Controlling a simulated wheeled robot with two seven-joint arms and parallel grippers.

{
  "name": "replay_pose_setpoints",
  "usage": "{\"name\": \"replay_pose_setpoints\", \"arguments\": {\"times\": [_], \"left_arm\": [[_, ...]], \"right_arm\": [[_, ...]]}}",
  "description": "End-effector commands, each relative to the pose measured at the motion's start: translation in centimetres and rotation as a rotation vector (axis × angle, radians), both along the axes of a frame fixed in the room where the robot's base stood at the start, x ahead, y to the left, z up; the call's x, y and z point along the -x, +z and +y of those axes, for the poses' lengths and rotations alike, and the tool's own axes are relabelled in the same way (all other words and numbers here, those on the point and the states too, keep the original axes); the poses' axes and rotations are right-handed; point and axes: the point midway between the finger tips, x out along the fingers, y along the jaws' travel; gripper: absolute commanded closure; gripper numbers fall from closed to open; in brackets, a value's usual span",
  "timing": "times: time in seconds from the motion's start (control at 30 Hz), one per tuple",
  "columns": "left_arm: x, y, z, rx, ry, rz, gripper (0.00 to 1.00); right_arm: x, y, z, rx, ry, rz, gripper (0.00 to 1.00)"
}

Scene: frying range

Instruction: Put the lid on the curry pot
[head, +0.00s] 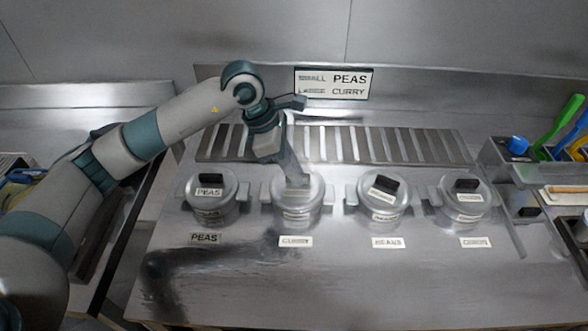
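The curry pot (297,212) is a round metal pot with side handles, second from the left, behind a CURRY label (295,241). A pale, shiny round top shows at its rim, which looks like a lid; I cannot tell if it is fully seated. My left gripper (298,182) reaches down from behind and left, with its fingers at the middle of that top. The fingers hide the spot where a knob would be, and I cannot tell whether they are closed on it. My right gripper is not in view.
The peas pot (207,213) stands left; the beans pot (385,216) and another lidded pot (464,211) stand right, close together. A slotted grate (370,145) and a sign (334,84) are behind. The front counter (350,290) is clear. Utensils (560,125) stand far right.

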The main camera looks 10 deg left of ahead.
Motion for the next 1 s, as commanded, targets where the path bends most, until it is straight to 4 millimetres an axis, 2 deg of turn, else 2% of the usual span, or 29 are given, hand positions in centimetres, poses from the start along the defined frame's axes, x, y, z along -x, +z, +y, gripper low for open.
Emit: {"name": "replay_pose_setpoints", "arguments": {"times": [1.0], "left_arm": [[0.0, -1.1, 0.1, -0.002, 0.0, 0.001, 1.0]], "right_arm": [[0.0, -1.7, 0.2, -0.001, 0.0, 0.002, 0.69]]}}
